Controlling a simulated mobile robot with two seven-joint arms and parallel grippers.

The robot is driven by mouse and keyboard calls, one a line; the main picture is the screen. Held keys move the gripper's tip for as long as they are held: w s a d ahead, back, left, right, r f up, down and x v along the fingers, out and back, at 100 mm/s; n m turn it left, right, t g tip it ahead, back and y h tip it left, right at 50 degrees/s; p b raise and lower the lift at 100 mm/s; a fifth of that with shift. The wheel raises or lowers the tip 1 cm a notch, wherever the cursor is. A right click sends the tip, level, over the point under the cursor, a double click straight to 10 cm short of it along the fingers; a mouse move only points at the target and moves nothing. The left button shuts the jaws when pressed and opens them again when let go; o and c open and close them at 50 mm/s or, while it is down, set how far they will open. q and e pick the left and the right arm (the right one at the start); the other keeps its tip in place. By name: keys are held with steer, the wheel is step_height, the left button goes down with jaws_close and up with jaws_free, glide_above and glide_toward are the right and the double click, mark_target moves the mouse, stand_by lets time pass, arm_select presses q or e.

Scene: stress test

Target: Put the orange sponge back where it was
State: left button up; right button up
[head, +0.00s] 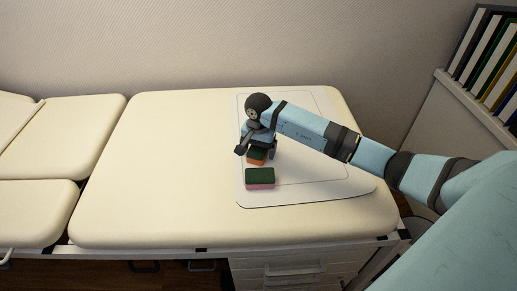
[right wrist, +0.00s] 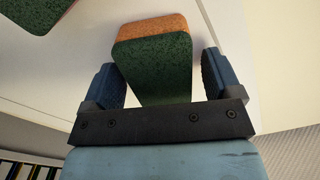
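The orange sponge (head: 256,157) has a dark green top and lies on the pale mat (head: 310,190), partly hidden by my right gripper (head: 257,148). In the right wrist view the sponge (right wrist: 153,60) shows its green face and an orange side. My right gripper (right wrist: 160,80) has one blue finger on either side of it, with a visible gap at each, so it is open around the sponge and not clamped. My left gripper is not in view.
A pink sponge with a green top (head: 260,178) lies on the mat just in front of the orange one. The mat lies on a cream padded couch (head: 160,160), clear to the left. A shelf with binders (head: 485,50) stands at the right.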

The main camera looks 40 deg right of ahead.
mark_target(258, 148)
steer(key=shift+r, duration=0.1)
steer(key=shift+r, duration=0.3)
arm_select(q)
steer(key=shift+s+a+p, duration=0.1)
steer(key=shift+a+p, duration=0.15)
steer(key=shift+p, duration=0.75)
arm_select(e)
step_height(258, 148, up, 12)
steer(key=shift+f, duration=0.2)
